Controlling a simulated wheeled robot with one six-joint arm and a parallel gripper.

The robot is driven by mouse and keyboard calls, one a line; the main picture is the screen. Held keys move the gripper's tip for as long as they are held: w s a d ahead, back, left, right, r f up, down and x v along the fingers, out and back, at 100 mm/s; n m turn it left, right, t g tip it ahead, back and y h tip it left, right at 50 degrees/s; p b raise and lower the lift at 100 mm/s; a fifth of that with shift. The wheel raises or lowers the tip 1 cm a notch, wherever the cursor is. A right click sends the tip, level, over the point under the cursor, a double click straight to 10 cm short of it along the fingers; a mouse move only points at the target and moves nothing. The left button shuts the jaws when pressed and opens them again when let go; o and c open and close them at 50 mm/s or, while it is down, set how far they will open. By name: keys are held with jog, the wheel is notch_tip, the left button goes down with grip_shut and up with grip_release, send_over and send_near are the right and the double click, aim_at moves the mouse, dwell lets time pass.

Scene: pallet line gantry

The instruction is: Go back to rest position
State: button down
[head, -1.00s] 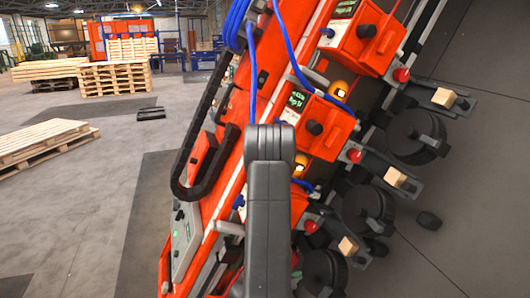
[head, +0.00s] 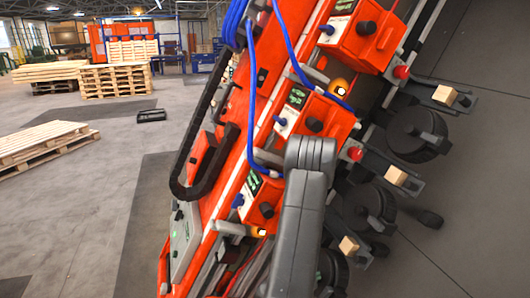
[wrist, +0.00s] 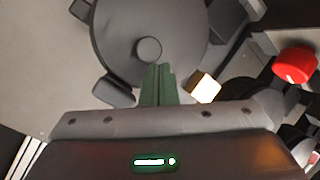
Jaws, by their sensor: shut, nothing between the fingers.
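My gripper (wrist: 158,84) shows in the wrist view with its green fingers together and nothing between them. The fingertips are in front of a large dark round wheel (wrist: 125,35), just below its hub in the picture. I cannot tell the gap between them. In the head view my grey arm link rises from the bottom and leans right across the orange machine (head: 222,150). The gripper itself is hidden there.
In the wrist view a wooden block (wrist: 205,87) is just right of the fingers, and a red knob (wrist: 295,64) is further right. In the head view, orange control boxes (head: 362,36) and dark wheels (head: 415,132) line the machine. Open floor (head: 95,205) lies left, with pallets (head: 45,143).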

jog(key=shift+w+a+r+p, duration=0.15)
jog(key=shift+a+r+p, duration=0.15)
jog(key=shift+a, duration=0.3)
jog(key=shift+w+a+r+p, duration=0.1)
jog(key=shift+a+r+p, duration=0.15)
jog(key=shift+a, duration=0.3)
